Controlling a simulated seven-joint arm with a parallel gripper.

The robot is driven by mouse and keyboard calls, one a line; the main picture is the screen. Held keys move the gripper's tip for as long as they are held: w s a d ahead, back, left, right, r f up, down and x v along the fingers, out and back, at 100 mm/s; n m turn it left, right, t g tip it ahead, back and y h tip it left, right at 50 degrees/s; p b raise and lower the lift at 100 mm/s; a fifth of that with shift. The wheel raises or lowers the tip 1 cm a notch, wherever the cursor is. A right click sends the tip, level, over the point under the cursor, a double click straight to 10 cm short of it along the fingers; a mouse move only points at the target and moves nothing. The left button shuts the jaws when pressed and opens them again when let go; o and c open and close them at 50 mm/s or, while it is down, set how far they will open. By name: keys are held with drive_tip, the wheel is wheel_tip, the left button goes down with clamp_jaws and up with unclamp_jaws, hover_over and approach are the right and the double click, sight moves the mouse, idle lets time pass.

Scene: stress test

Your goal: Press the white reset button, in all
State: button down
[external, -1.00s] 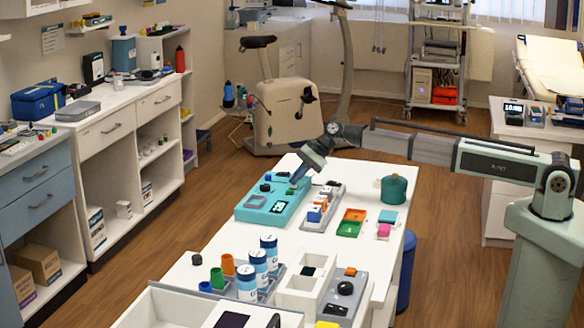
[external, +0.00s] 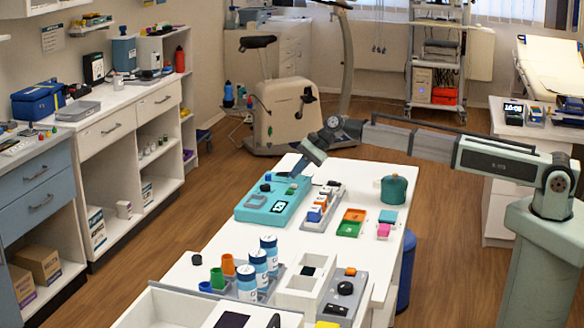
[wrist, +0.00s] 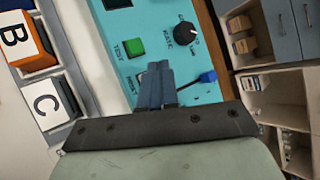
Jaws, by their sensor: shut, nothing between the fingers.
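The teal console (external: 243,213) lies on the white table in the external view, and its top fills the middle of the wrist view (wrist: 207,95). It carries a green button (wrist: 134,47), a black knob (wrist: 187,34) and a small blue part (wrist: 208,76). I cannot make out a white reset button; my fingers hide part of the console top. My gripper (wrist: 158,70) is shut and empty, over the console between the green button and the blue part. In the external view my gripper (external: 284,176) is at the console's far end; contact cannot be told.
A grey tray of lettered blocks (external: 315,212) stands right of the console; blocks B (wrist: 24,42) and C (wrist: 48,104) show in the wrist view. A green round container (external: 394,189) and coloured trays (external: 350,228) stand farther right. Blue-white bottles (external: 268,252) stand in front.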

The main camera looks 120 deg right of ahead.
drive_tip(key=shift+r, duration=2.25)
